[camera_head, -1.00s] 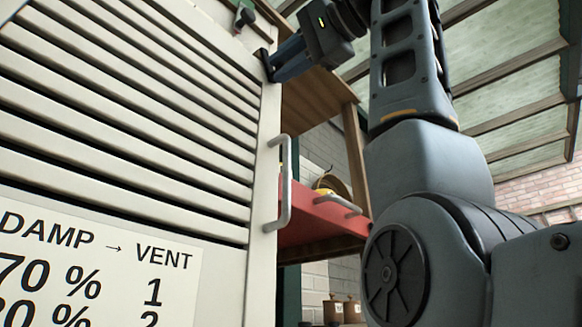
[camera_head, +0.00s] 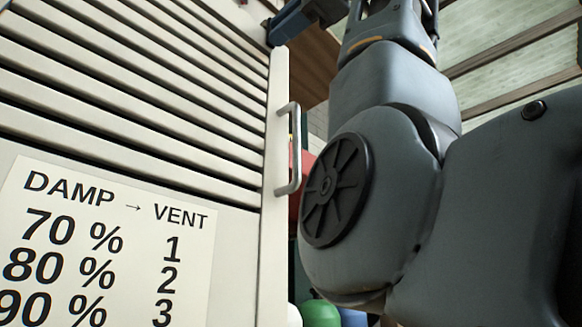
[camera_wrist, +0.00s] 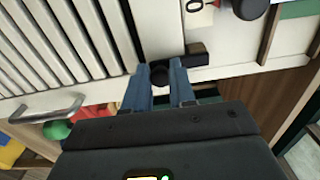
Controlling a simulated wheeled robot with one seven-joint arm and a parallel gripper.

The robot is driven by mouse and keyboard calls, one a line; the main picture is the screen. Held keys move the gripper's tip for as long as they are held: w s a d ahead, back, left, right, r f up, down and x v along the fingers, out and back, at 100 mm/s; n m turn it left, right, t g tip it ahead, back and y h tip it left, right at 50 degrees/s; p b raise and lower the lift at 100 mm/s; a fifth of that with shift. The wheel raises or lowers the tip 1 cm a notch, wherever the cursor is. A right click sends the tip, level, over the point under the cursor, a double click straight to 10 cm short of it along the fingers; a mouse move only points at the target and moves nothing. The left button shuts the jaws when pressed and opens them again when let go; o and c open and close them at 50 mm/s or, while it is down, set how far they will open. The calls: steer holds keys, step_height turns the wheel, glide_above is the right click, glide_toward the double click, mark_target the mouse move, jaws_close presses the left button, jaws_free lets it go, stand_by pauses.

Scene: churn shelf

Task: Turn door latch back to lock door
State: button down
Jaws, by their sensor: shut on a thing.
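The cream louvred door (camera_head: 190,130) fills the left of the head view, and its slats (camera_wrist: 62,45) show at upper left in the wrist view. In the wrist view a dark latch, with a round knob (camera_wrist: 160,75) and a black block (camera_wrist: 198,54) beside it, sits at the door's edge. My gripper (camera_wrist: 159,84) has its two blue fingers on either side of the knob and is shut on it. In the head view my gripper (camera_head: 290,24) is at the top edge, partly cut off, and the latch cannot be made out.
A metal bar handle (camera_head: 293,150) stands out from the door edge. A "DAMP → VENT" sign (camera_head: 108,245) is on the door. A green round object (camera_head: 321,314) shows low, behind the door's edge. My arm covers much of the right side.

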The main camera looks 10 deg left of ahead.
steer(key=shift+f, duration=0.1)
steer(key=c, duration=1)
jaws_free()
steer(key=shift+o, duration=0.2)
steer(key=b+v, duration=0.2)
steer(key=v, duration=0.5)
steer(key=shift+s+d, duration=0.25)
steer(key=shift+d, duration=0.05)
